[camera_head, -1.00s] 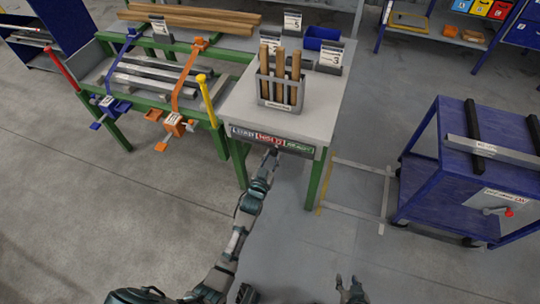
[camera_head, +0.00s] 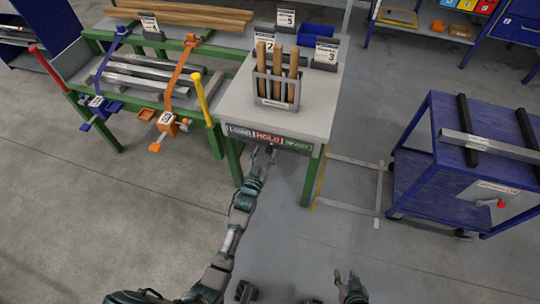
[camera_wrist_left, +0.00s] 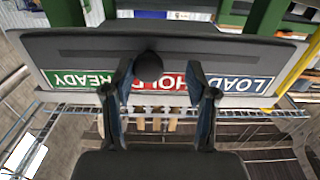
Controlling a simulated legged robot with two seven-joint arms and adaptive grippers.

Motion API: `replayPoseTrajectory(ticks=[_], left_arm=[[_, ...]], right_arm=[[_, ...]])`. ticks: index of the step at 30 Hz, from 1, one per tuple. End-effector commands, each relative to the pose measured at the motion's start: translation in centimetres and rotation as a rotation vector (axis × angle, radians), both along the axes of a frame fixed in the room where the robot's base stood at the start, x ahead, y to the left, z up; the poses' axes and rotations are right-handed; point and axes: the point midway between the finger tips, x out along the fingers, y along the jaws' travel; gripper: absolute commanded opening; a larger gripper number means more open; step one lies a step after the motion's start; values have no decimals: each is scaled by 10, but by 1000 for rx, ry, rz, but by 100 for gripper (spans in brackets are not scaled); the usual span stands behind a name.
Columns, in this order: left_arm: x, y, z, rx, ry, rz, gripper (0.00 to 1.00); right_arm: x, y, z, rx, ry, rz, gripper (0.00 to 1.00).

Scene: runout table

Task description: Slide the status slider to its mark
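The status slider's panel (camera_head: 268,137) runs along the front edge of the grey-topped table, with LOAD, HOLD and READY sections. It shows upside down in the left wrist view (camera_wrist_left: 225,83), with blue LOAD at right, red HOLD in the middle and green READY at left. The round black slider knob (camera_wrist_left: 148,65) stands in front of the HOLD section's READY end. My left gripper (camera_head: 262,153) is at the panel. Its fingers (camera_wrist_left: 158,75) are apart, with the knob between them, closer to the picture-left finger. My right gripper (camera_head: 348,278) is open and empty, low in the head view.
A grey holder (camera_head: 277,103) with wooden handles stands on the table. A green-framed rack (camera_head: 188,120) with metal bars and straps stands to the left. A blue trolley (camera_head: 415,185) stands to the right. Floor (camera_head: 345,195) is open between table and trolley.

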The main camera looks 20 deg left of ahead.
Motion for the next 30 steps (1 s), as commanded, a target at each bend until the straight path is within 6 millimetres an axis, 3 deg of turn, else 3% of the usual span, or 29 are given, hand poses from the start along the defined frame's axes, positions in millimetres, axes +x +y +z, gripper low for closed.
replayPoseTrajectory(ticks=[2,5,12,18,24,30], left_arm=[[-3,-1,0,2,1,0,57],[-14,-6,0,10,3,0,57],[-66,-19,3,24,2,0,57],[-103,-15,1,20,2,-1,57],[-118,-8,0,12,3,-1,57],[-119,-14,2,19,1,-1,57]], right_arm=[[-1,10,4,1,-4,-1,40],[-1,6,3,5,-2,-1,40],[-1,-4,0,14,-2,-2,40],[-1,2,1,6,-1,0,40],[0,8,3,-3,-3,-1,40],[0,4,2,7,-1,-1,40]])
